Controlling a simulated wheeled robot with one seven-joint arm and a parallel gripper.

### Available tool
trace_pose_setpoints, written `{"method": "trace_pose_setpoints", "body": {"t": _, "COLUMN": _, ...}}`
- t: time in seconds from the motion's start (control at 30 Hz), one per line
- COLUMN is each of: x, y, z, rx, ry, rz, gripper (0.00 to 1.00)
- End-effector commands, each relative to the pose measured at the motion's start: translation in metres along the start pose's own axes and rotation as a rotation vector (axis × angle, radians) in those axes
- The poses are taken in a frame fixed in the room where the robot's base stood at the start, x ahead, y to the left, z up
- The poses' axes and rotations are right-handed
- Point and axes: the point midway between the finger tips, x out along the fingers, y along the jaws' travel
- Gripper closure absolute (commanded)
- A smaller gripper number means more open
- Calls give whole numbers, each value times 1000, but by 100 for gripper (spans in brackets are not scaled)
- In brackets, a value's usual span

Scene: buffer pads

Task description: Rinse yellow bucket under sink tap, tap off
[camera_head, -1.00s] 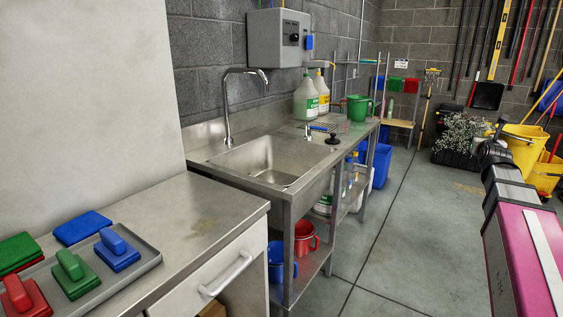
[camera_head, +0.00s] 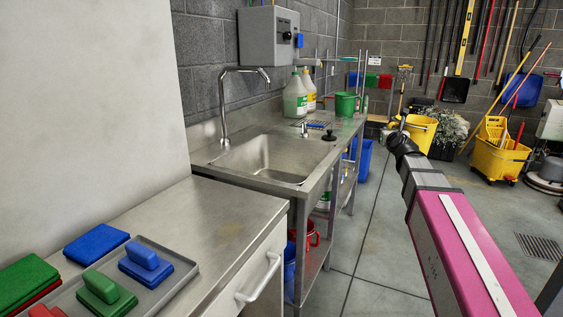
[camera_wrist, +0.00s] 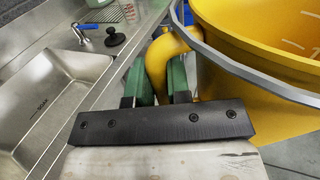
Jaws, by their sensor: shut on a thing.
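The yellow bucket (camera_head: 421,129) is in my gripper (camera_head: 396,130), out over the floor to the right of the sink counter. In the wrist view the green-tipped fingers of my gripper (camera_wrist: 160,84) close around the side handle of the yellow bucket (camera_wrist: 245,95). The bucket has a grey rim; its inside shows only in part. The sink basin (camera_head: 270,157) looks empty, and it shows at left in the wrist view (camera_wrist: 48,92). The curved tap (camera_head: 224,105) stands behind the basin, with no water visible from it.
Jugs (camera_head: 295,95) and a green bucket (camera_head: 345,104) stand farther back. A tray with coloured pads (camera_head: 150,285) lies on the near counter. A yellow mop bucket (camera_head: 497,160) stands far right; the floor between is clear.

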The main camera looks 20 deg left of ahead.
Motion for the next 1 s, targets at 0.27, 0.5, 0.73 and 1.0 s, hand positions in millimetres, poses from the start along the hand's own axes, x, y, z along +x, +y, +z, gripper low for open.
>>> {"method": "trace_pose_setpoints", "body": {"t": 0.27, "x": 5, "y": 88, "z": -5, "rx": -2, "ry": -4, "rz": 135, "gripper": 100}}
{"method": "trace_pose_setpoints", "body": {"t": 0.5, "x": 1, "y": 161, "z": -9, "rx": -2, "ry": -7, "rz": 252, "gripper": 100}}
{"method": "trace_pose_setpoints", "body": {"t": 0.73, "x": -8, "y": 230, "z": -12, "rx": -3, "ry": -9, "rz": 366, "gripper": 100}}
{"method": "trace_pose_setpoints", "body": {"t": 1.0, "x": -26, "y": 311, "z": -14, "rx": -3, "ry": -12, "rz": 500, "gripper": 100}}
